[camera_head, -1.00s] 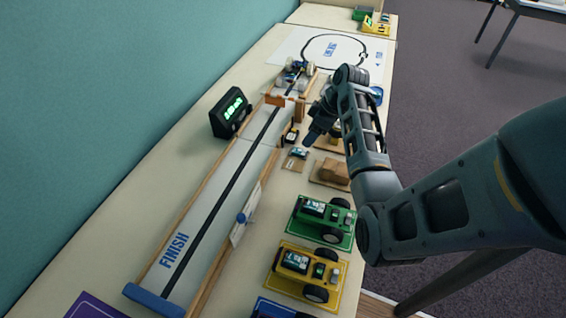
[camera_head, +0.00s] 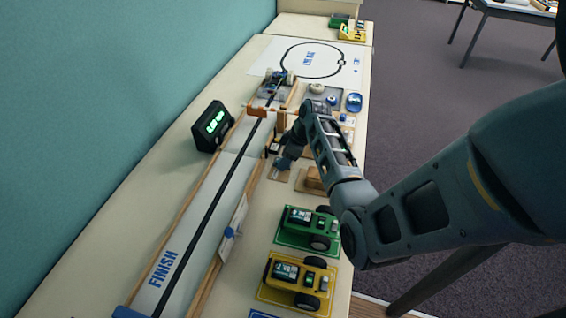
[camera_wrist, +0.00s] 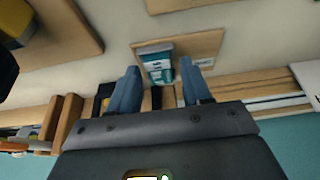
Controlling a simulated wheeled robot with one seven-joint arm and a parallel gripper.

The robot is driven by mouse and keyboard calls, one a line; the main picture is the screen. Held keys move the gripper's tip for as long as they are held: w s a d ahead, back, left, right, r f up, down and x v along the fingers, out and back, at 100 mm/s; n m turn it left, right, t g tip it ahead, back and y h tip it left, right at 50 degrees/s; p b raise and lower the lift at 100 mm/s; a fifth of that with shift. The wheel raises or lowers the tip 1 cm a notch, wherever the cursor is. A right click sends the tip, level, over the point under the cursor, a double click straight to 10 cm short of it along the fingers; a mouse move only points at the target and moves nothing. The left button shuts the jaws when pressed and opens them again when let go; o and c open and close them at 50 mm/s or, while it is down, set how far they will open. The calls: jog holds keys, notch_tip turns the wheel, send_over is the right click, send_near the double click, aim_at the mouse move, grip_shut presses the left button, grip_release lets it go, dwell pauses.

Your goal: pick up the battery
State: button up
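The battery (camera_wrist: 156,66), a small teal and white block, lies on a light wooden plate (camera_wrist: 208,44) in the wrist view. My gripper (camera_wrist: 160,76) is open, with its two blue fingers on either side of the battery in the picture. The battery appears between and slightly beyond the fingertips; I see no contact. In the head view my gripper (camera_head: 284,164) is low over the same plate (camera_head: 278,174), and it hides the battery there.
A green car (camera_head: 308,228) and a yellow car (camera_head: 297,280) stand nearer on the table. A wooden block (camera_head: 314,180) sits right of my gripper. The long track (camera_head: 208,218) runs to the left, with a black timer (camera_head: 213,126) beyond it.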

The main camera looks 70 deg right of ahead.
grip_shut()
jog(key=shift+r, duration=0.15)
